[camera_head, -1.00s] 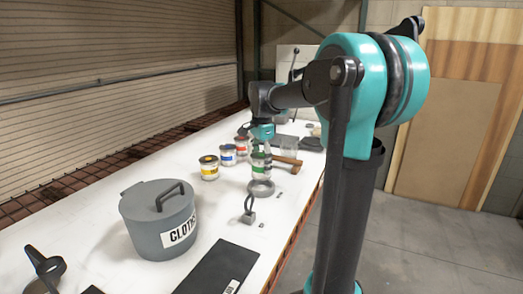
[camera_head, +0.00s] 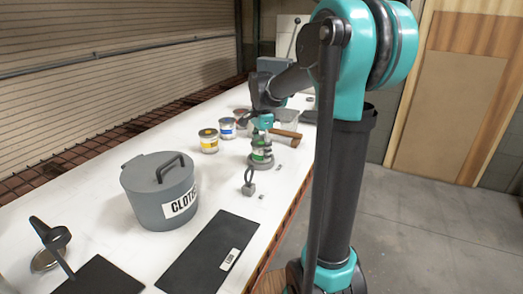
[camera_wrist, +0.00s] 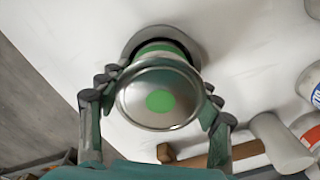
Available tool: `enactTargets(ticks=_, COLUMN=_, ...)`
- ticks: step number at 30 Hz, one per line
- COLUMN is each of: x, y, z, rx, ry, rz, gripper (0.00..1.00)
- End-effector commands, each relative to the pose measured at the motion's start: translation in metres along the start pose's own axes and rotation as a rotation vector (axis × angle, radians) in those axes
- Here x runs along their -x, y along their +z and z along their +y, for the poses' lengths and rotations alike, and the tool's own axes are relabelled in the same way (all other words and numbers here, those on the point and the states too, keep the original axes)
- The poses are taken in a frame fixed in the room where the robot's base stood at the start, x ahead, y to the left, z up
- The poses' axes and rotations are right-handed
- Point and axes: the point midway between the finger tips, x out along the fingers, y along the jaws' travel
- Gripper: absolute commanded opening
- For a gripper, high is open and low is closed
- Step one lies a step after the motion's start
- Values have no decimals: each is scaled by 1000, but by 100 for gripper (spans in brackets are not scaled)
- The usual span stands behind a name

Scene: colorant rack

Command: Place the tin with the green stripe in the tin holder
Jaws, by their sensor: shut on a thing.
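The tin with the green stripe (camera_head: 259,153) stands roughly upright in my gripper (camera_head: 262,138). In the wrist view its silver lid with a green dot (camera_wrist: 160,98) faces me, with the fingers on both sides. The tin holder, a grey ring (camera_head: 262,166), is on the table directly under the tin. In the wrist view the ring (camera_wrist: 127,49) curves around the tin's lower end. The tin's base appears at or inside the ring; its exact seating is hidden.
A yellow-labelled tin (camera_head: 208,142) and a blue-labelled tin (camera_head: 227,129) stand to the left. A wooden-handled mallet (camera_head: 286,134) lies behind to the right. A small weight with a loop (camera_head: 249,187) and a grey cloths bin (camera_head: 160,195) are nearer.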

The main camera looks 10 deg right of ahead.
Motion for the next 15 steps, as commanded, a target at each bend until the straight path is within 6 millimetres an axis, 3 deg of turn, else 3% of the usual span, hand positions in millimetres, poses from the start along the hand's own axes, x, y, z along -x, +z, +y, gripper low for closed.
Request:
enactTargets(ticks=2, x=-2, y=0, z=0, rx=0, ry=0, rz=0, gripper=20)
enactTargets(ticks=3, x=-2, y=0, z=0, rx=0, ry=0, rz=0, gripper=65)
enactTargets(ticks=8, x=-2, y=0, z=0, rx=0, ry=0, rz=0, gripper=84)
enactTargets(ticks=15, x=-2, y=0, z=0, rx=0, ry=0, rz=0, gripper=84)
